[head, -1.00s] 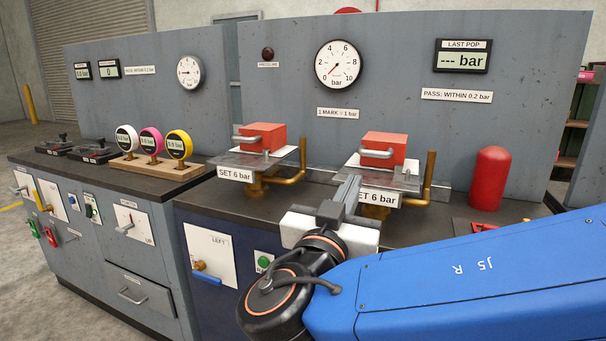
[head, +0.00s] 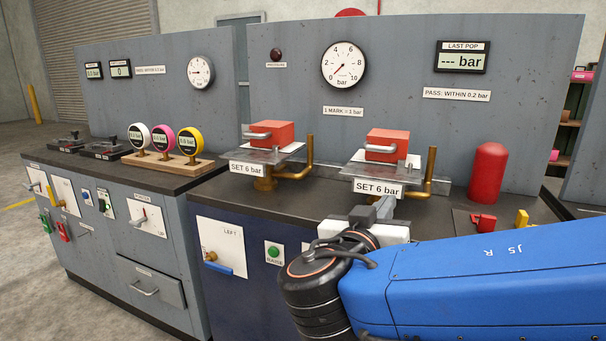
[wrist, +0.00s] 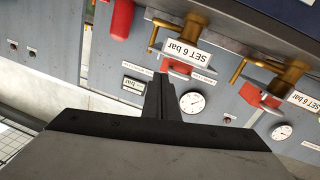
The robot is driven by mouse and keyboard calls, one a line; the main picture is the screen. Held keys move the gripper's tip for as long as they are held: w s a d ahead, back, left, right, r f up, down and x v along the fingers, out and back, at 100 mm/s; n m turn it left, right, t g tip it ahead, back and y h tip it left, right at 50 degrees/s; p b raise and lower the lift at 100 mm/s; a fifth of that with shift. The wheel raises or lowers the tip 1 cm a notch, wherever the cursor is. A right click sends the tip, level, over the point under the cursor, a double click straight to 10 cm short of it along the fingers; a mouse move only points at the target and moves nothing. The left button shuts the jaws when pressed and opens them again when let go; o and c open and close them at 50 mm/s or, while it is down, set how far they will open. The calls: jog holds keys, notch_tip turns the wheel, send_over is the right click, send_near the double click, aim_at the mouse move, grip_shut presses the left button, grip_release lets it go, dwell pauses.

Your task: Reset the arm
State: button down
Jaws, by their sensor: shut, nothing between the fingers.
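My gripper (head: 385,206) is at the front edge of the bench, in front of the right test stand, at the end of my blue arm. Its fingers are together with nothing between them; they also show shut in the wrist view (wrist: 161,95). The right red block (head: 387,145) sits on its stand above a "SET 6 bar" label (head: 378,188), just behind and above the gripper. The left red block (head: 268,133) sits on a like stand. The gripper appears apart from both. The wrist view shows the scene upside down and tilted.
A red cylinder (head: 488,172) stands on the bench at the right, with a small red piece (head: 483,222) near it. Three round gauges stand on a wooden block (head: 160,163) at the left. A grey gauge panel (head: 300,70) rises behind. Open floor (head: 40,290) lies at the left.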

jog(key=s+d+f+n+g, duration=0.2)
jog(key=s+d+f+g, duration=0.2)
jog(key=d+f+g, duration=0.65)
jog(key=s+d+f+n+y, duration=0.2)
jog(key=s+f+y, duration=0.6)
jog(key=f, duration=0.4)
jog(key=shift+s+d+y, duration=0.4)
jog(key=shift+s+d, duration=0.2)
jog(key=shift+d, duration=0.1)
jog(key=shift+f, duration=0.1)
